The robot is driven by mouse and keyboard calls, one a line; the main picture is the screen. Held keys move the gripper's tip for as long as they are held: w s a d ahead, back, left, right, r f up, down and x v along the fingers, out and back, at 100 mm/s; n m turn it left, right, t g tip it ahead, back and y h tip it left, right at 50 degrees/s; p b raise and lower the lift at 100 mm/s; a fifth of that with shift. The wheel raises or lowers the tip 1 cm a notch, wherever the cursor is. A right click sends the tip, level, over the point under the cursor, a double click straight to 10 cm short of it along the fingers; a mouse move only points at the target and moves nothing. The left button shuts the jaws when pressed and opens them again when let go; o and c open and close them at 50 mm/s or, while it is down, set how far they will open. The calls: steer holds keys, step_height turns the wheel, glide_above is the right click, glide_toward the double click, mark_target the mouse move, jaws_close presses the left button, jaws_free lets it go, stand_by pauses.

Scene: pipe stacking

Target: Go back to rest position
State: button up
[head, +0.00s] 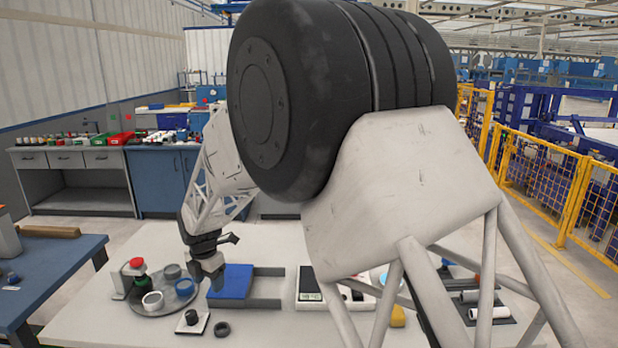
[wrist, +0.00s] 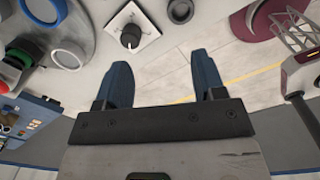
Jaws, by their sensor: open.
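My gripper (head: 212,284) hangs over the white table, just right of the round grey tray in the head view. In the wrist view its two blue fingers (wrist: 163,75) are spread apart with nothing between them. The grey tray (head: 140,309) carries several ring-shaped pipe pieces, among them a white ring (head: 153,301), a blue ring (head: 184,287) and a green piece (head: 143,284). My own large arm link hides much of the middle of the head view.
A white square plate with a dark knob (head: 192,318) and a dark ring (head: 222,329) are close to the gripper. A blue-topped block (head: 236,281) lies to its right. White pipes (head: 489,312) lie at the table's right. A blue table (head: 60,268) stands at left.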

steer(key=s+d+r+m, duration=0.4)
steer(key=d+r+m, duration=0.1)
steer(key=d, duration=0.5)
steer(key=s+d+r+m+t, duration=0.1)
steer(key=s+d+r+m, duration=0.45)
steer(key=d, duration=0.45)
steer(key=s+d+r+m, duration=0.4)
steer(key=d+r+m, duration=0.15)
steer(key=d, duration=0.45)
steer(key=s+d+m, duration=0.7)
steer(key=s+d, duration=0.1)
steer(key=s, duration=0.4)
steer(key=s+d+m+t, duration=0.1)
steer(key=s+d+m, duration=0.6)
steer(key=s, duration=0.5)
steer(key=shift+d+m, duration=0.4)
steer(key=shift+d, duration=0.45)
